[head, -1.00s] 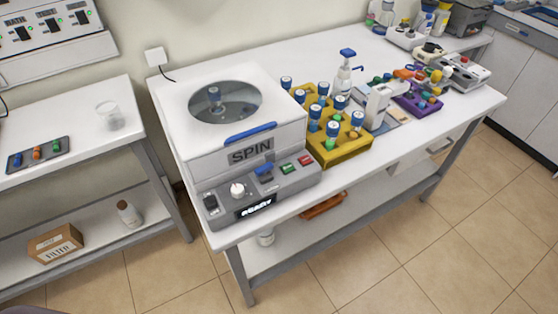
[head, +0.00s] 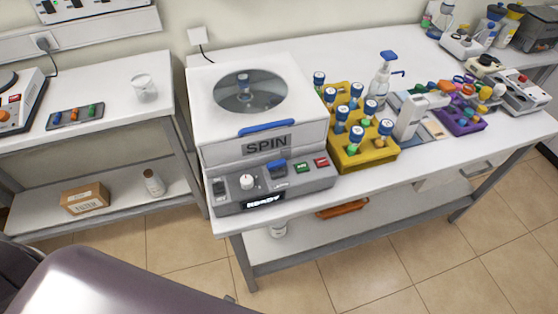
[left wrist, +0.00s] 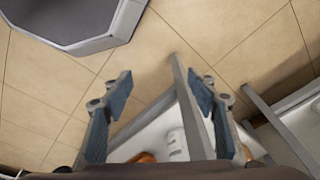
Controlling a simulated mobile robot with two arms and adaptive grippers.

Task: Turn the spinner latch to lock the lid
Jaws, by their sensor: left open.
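The spinner (head: 262,110) is a white box with a grey front panel, standing at the left end of the long table. Its lid is down, with a round window (head: 249,92) showing a blue-capped vial inside. A blue handle (head: 268,128) runs along the lid's front edge. A small blue latch (head: 277,169) sits on the panel below the SPIN label; whether it is turned is too small to tell. The display reads READY. My left gripper (left wrist: 160,105) is open and empty in the left wrist view, above the floor near a table leg. My right gripper is not in view.
A yellow rack (head: 372,160) with several capped vials stands right of the spinner. A side table (head: 100,115) stands at the left. The floor in front is clear.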

